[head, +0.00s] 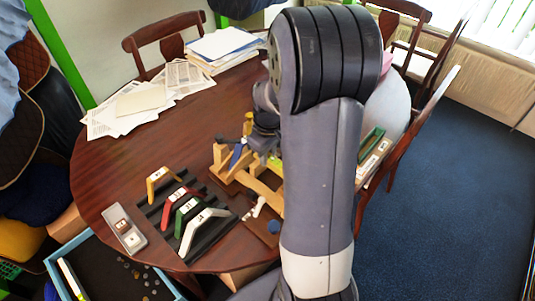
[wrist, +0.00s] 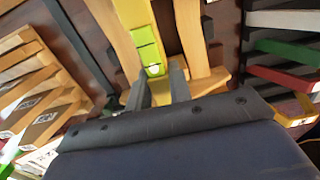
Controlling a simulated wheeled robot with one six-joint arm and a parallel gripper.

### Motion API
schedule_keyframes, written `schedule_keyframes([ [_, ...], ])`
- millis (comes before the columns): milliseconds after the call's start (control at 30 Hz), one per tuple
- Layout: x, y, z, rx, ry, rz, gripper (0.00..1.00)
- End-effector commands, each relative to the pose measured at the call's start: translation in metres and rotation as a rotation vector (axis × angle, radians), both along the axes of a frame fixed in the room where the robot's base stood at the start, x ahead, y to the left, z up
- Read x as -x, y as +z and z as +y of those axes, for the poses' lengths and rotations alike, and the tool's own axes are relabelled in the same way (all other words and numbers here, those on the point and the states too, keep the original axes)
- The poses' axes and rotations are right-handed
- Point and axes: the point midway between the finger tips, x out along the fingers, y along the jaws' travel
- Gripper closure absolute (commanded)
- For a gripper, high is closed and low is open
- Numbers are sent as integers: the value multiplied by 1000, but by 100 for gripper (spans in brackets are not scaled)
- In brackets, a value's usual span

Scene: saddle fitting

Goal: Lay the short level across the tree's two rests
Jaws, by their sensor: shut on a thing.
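The wooden tree (head: 228,170) stands on the round table, partly hidden behind my arm. In the wrist view its pale wooden bars (wrist: 192,35) run away from my gripper. A short lime-green piece (wrist: 147,45), which looks like the short level, lies in line between these bars, and a bit of it shows in the head view (head: 275,162). My gripper (wrist: 160,88) is shut on the near end of this piece, over the tree. Whether the piece touches the rests cannot be told, as the rests are not clearly seen.
A black rack (head: 205,240) with several coloured angled pieces stands in front of the tree. A grey tray (head: 117,216) lies left of it. Papers (head: 150,95) cover the back left. A dark tray with a blue rim (head: 68,248) is at the lower left.

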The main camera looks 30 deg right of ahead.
Motion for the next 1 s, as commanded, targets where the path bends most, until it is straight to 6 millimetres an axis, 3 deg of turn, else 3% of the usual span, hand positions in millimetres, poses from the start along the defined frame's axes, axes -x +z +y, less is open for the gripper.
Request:
schedule_keyframes([
  [1000,0,-8,0,0,0,0,100],
])
